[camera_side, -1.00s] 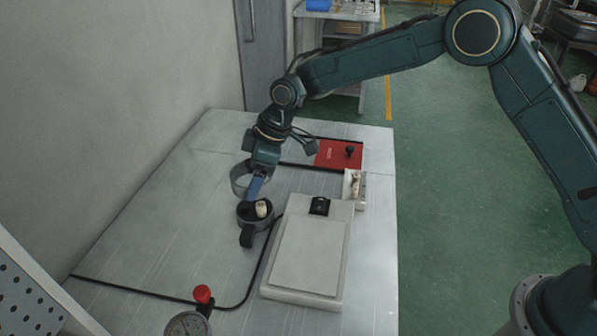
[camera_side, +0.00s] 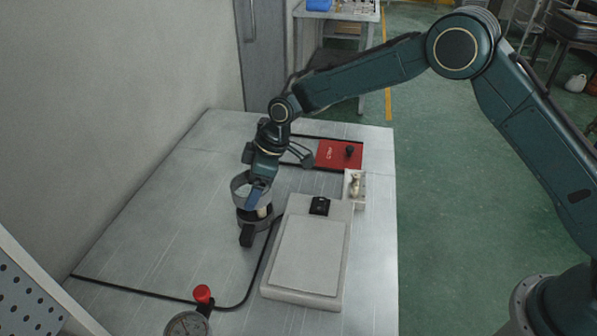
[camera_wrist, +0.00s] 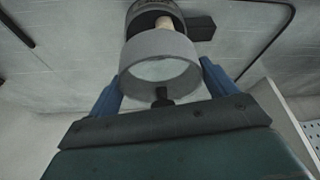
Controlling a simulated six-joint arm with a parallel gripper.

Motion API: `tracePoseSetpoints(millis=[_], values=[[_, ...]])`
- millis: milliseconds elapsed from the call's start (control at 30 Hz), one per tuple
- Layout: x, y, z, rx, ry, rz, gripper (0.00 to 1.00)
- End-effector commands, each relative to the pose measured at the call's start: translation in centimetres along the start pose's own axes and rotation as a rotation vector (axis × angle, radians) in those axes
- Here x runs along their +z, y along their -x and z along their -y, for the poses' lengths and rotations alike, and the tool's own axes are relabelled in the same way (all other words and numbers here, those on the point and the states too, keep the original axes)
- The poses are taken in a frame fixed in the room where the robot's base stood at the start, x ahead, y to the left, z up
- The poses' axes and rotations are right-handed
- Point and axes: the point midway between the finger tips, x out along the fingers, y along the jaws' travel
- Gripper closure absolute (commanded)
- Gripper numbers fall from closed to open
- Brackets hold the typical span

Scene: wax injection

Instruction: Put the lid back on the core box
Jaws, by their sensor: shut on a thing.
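My gripper (camera_side: 257,192) is shut on a grey, ring-like round lid (camera_side: 239,193), which sits between its blue fingers. In the wrist view the lid (camera_wrist: 158,51) shows between the fingertips (camera_wrist: 160,74), with a small black knob by its near rim. The round dark grey core box (camera_side: 248,217) stands on the table just below the lid, its black handle toward the front. A cream core (camera_side: 265,211) stands at its right side; it also shows in the wrist view (camera_wrist: 166,22). The lid overlaps the box in view; I cannot tell whether they touch.
A pale flat slab (camera_side: 308,255) with a black part at its back lies right of the box. A small white tray (camera_side: 361,200) and a red plate (camera_side: 328,154) with a black knob are behind. A gauge (camera_side: 187,325) stands at the front. The table's left side is clear.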

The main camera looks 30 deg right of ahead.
Motion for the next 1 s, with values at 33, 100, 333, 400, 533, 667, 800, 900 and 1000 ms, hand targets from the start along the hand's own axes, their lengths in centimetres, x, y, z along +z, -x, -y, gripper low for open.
tracePoseSetpoints(millis=[33,100,333,400,533,667,800,900,1000], values=[[0.2,-0.4,0.0,-0.001,0.000,0.000,0.39],[0.3,-0.8,0.0,-0.001,0.001,0.000,0.39],[0.9,-2.3,0.0,-0.001,0.001,0.000,0.39],[1.1,-2.6,0.0,0.000,0.001,0.000,0.39],[1.3,-3.1,0.0,0.000,0.001,0.000,0.39],[1.4,-3.4,0.0,0.000,0.001,-0.001,0.39],[1.4,-3.5,0.0,0.001,0.001,-0.001,0.39],[1.4,-3.5,0.0,0.001,0.001,-0.001,0.39],[1.4,-3.5,0.0,0.001,0.001,-0.001,0.39]])
